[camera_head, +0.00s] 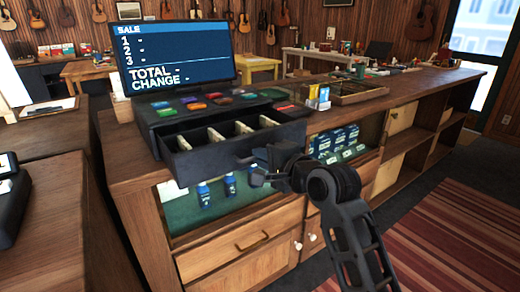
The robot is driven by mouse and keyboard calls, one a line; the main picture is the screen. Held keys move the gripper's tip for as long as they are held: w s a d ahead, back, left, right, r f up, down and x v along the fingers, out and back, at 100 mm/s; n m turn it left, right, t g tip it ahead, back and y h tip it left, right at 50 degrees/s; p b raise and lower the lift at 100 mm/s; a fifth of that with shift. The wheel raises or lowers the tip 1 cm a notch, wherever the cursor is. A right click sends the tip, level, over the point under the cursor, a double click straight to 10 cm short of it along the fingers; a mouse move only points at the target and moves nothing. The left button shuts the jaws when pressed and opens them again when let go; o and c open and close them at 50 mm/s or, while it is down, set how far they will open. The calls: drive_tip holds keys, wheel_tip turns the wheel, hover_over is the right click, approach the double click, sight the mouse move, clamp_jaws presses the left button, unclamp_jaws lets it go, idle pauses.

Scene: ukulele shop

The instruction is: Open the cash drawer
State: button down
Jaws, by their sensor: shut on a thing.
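The black cash drawer (205,166) is pulled out from the dark register (160,112) on the wooden counter. Its compartments show from above, with pale dividers between them. My gripper (250,168) is at the front face of the drawer, right of its middle, and is shut on the drawer's front. The fingers are small and dark against the dark drawer, so the exact grip is hard to see. The register's screen (172,55) shows SALE, TOTAL and CHANGE. Coloured keys lie in rows below the screen.
The wooden counter (425,85) runs to the back right, with a shallow tray (350,92) and small boxes (318,97) on it. Below the drawer are blue bottles (204,195) on a shelf and a wooden drawer (240,250). Floor with a striped rug (450,235) lies at right.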

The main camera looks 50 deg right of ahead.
drive_tip(key=shift+v, duration=0.8)
drive_tip(key=c, duration=1.2)
unclamp_jaws()
drive_tip(key=shift+f, duration=0.2)
drive_tip(key=shift+s, duration=0.1)
drive_tip(key=v, duration=0.7)
drive_tip(key=shift+s+a+r, duration=0.1)
drive_tip(key=shift+s, duration=0.2)
